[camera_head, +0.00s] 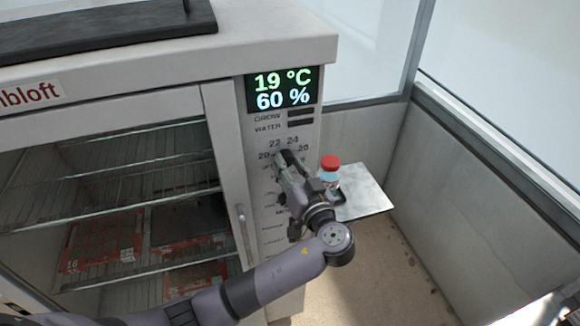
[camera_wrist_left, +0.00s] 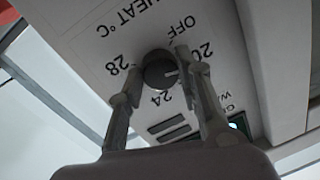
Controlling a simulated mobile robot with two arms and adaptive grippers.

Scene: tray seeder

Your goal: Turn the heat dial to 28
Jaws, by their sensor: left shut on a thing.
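The heat dial (camera_wrist_left: 159,70) is a round dark grey knob on the cabinet's pale front panel (camera_wrist_left: 90,30). In the left wrist view the panel is upside down, with OFF, 20, 24 and 28 printed around the dial. A light mark on the dial seems to face between 20 and 24. My left gripper (camera_wrist_left: 162,68) is shut on the dial, one finger on each side. In the head view my left gripper (camera_head: 284,160) is at the printed scale and hides the dial. My right gripper is not in view.
The display (camera_head: 283,88) above the dial reads 19 °C and 60 %. A red-capped bottle (camera_head: 330,168) stands on a small side shelf (camera_head: 366,194) just right of my gripper. A door handle (camera_head: 243,235) is at the left, beside glass showing wire racks with red trays.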

